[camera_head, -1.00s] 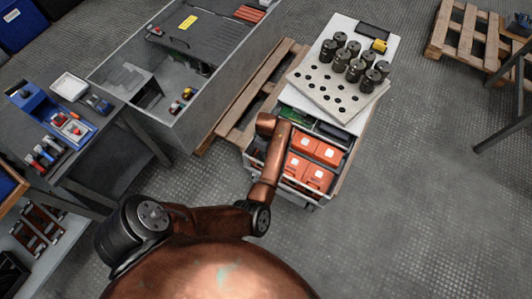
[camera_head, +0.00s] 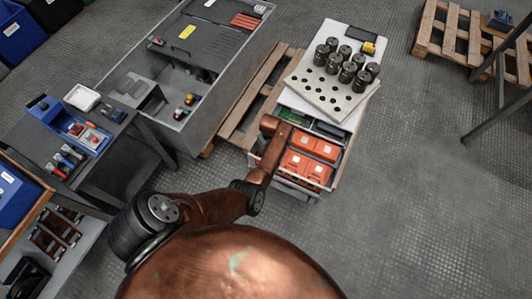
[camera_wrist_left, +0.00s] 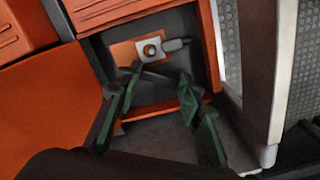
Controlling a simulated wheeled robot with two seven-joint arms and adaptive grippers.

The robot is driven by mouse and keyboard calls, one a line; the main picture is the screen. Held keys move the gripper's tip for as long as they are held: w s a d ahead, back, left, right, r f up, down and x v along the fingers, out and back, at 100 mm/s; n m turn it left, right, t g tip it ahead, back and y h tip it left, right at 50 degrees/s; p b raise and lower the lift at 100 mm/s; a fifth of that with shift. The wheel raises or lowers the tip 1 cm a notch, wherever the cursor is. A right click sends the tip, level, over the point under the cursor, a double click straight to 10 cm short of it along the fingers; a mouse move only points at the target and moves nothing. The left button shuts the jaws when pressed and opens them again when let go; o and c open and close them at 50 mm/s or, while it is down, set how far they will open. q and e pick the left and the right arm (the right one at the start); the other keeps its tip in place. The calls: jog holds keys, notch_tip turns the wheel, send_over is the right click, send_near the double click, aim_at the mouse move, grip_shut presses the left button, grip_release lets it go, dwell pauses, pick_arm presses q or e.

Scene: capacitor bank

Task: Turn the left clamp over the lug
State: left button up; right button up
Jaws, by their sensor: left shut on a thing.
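In the left wrist view, a pale plate with a round dark-centred fitting, which looks like the lug (camera_wrist_left: 150,50), sits on an orange block inside an orange-edged recess. A grey rounded piece (camera_wrist_left: 175,44) lies just right of it. My left gripper (camera_wrist_left: 158,79) has its green fingers on either side of a dark bar (camera_wrist_left: 158,76), which seems to be the clamp, just in front of the lug; contact is hard to see. In the head view, my arm hides the left gripper over the drawer of orange boxes (camera_head: 307,167). My right gripper is not in view.
A white-topped cart (camera_head: 356,113) carries a perforated plate (camera_head: 318,92) with several dark cylinders (camera_head: 348,69). A grey cabinet (camera_head: 215,85) and a pallet (camera_head: 240,127) stand left of it. A tool bench (camera_head: 95,168) is at far left.

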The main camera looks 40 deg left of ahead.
pick_arm(q)
jog(key=m+p, duration=0.3)
jog(key=m, duration=0.2)
jog(key=shift+a+r+m, duration=0.1)
jog(key=shift+r+m, duration=0.05)
jog(key=shift+m, duration=0.15)
jog(key=m+p, duration=0.1)
jog(key=m, duration=0.2)
jog(key=shift+s+d+f+m, duration=0.2)
jog(key=shift+f+m, duration=0.15)
jog(key=shift+m, duration=0.75)
jog(key=shift+s+f+m, duration=0.1)
jog(key=shift+s+m, duration=0.15)
jog(key=shift+m, duration=0.25)
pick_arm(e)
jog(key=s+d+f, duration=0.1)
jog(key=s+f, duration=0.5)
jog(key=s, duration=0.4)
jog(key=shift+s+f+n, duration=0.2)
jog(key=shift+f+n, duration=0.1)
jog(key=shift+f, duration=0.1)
pick_arm(q)
jog(key=shift+d, duration=0.1)
jog(key=o, duration=1.1)
jog(key=shift+o, duration=0.3)
jog(key=shift+w, duration=0.1)
